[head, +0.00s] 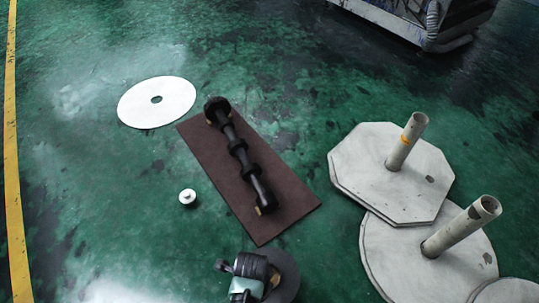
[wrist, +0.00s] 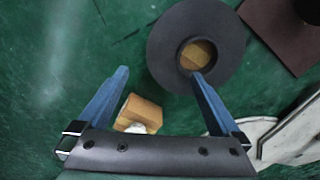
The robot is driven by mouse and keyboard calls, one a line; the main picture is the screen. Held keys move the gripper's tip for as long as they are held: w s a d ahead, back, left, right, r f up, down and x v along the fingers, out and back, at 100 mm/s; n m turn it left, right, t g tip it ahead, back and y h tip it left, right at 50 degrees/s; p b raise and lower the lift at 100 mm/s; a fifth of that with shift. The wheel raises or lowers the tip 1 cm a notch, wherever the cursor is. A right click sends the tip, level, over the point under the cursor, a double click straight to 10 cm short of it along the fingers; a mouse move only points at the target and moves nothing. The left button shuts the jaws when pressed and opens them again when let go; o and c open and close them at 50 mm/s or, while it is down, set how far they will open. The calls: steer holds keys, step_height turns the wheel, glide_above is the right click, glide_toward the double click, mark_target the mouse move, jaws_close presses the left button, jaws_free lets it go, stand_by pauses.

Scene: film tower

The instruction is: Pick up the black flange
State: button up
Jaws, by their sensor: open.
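The black flange (wrist: 165,52), a flat dark ring with a raised collar round its centre hole, lies near the top of the wrist view. A tan surface shows through its hole. My gripper (wrist: 160,74) is open and empty, its two blue fingers apart. The right fingertip overlaps the flange's lower part in the picture, and the left fingertip is left of its rim. I cannot tell whether either touches. In the head view the flange (head: 287,272) is at the bottom, partly hidden behind my wrist.
A tan block (wrist: 139,108) shows between my fingers. A brown mat (head: 290,205) bearing a long black shaft (head: 238,150) lies beyond the flange. Pale plates with upright posts (head: 385,170) stand right. A white disc (head: 140,105) and small white-topped piece (head: 187,197) lie left.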

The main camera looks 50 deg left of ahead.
step_height(320, 180, down, 5)
steer(key=b, duration=0.3)
steer(key=shift+f, duration=0.1)
steer(key=f+b, duration=0.5)
steer(key=shift+w+a+f, duration=0.1)
steer(key=shift+w+a, duration=0.05)
steer(key=shift+w, duration=0.1)
steer(key=c, duration=1.4)
